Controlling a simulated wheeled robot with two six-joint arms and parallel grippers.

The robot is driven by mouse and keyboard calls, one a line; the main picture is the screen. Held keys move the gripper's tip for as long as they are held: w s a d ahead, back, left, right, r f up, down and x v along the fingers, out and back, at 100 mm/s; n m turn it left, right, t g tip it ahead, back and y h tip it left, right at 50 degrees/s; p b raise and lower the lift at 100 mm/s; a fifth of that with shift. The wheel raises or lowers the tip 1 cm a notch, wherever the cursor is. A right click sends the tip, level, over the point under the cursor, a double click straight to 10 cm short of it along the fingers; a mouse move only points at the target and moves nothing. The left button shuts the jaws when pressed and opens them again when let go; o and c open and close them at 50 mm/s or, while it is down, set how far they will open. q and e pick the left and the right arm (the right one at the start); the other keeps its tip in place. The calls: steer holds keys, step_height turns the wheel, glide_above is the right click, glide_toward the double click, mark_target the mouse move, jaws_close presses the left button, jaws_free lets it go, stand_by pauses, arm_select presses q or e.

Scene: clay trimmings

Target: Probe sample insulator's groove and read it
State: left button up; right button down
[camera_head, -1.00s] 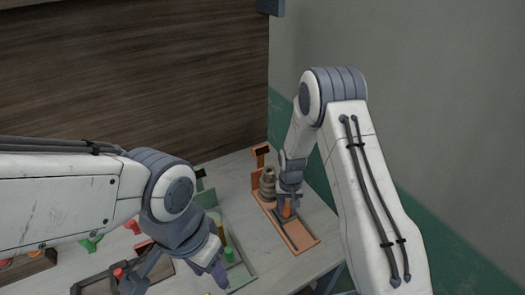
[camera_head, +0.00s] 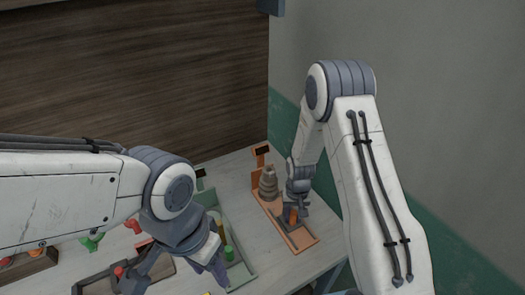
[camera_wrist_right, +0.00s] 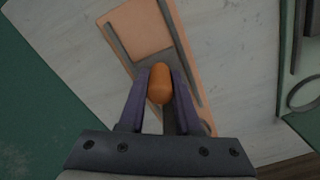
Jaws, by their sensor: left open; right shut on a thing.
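The sample insulator (camera_head: 268,184), a grey-brown ribbed piece, stands upright at the far end of an orange tray (camera_head: 316,240). My right gripper (camera_head: 291,215) is over the near part of this tray, apart from the insulator. It is shut on an orange handle (camera_wrist_right: 158,84), which looks like the probe's; the handle also shows in the head view (camera_head: 293,214). I cannot tell whether the probe touches the tray. My left gripper (camera_head: 175,278) is open at the lower left, over the table. The insulator's groove is too small to make out.
A small dark display (camera_head: 262,150) on an orange post stands behind the insulator. A green tray (camera_head: 243,279) with a green piece (camera_head: 229,254) lies left of the orange tray. A dark tray (camera_head: 92,284) and several coloured pieces lie further left. A wall is close on the right.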

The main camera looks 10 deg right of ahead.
steer(key=shift+s+d, duration=0.2)
steer(key=shift+s, duration=0.35)
stand_by(0.7)
jaws_free()
step_height(320, 180, up, 7)
steer(key=p, duration=0.5)
steer(key=shift+r+p, duration=0.1)
steer(key=shift+p, duration=0.25)
